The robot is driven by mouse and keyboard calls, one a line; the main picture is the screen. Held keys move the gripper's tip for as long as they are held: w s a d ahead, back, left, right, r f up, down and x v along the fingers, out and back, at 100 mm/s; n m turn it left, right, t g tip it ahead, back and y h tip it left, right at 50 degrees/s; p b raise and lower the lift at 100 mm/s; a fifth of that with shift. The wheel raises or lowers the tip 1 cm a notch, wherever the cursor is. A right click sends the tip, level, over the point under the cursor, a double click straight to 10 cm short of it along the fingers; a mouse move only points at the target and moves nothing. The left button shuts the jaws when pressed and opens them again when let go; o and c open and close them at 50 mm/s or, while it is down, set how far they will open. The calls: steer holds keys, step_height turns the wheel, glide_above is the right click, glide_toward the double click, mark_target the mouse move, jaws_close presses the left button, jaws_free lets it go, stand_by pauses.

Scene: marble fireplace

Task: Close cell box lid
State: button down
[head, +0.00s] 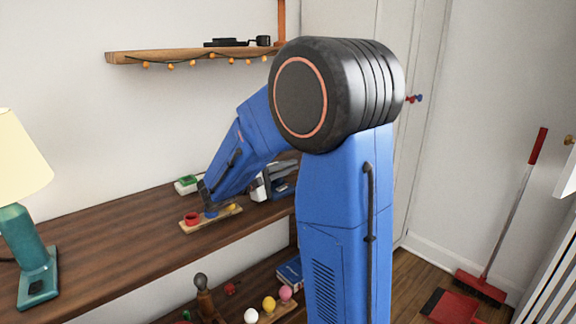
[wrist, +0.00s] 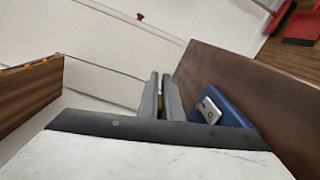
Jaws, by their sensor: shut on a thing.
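My gripper (wrist: 162,92) shows in the wrist view with its two grey fingers close together. A thin yellowish piece (wrist: 161,103) shows between them; most of it is hidden by the fingers, and I cannot tell whether it is part of a lid. A blue object (wrist: 228,111) with a silvery plate on it lies on the dark wooden top (wrist: 205,62), just right of the fingers; it may be the cell box, but I cannot tell whether a lid is open. In the head view my arm covers much of that area, and a blue piece (head: 285,187) shows partly behind it.
A teal lamp (head: 32,246) stands at the left. A shelf (head: 180,54) with lights hangs above. The wooden top between lamp and board is clear.

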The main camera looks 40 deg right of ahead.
steer(key=shift+f, duration=0.1)
stand_by(0.3)
steer(key=c, duration=2)
jaws_free()
step_height(320, 180, up, 10)
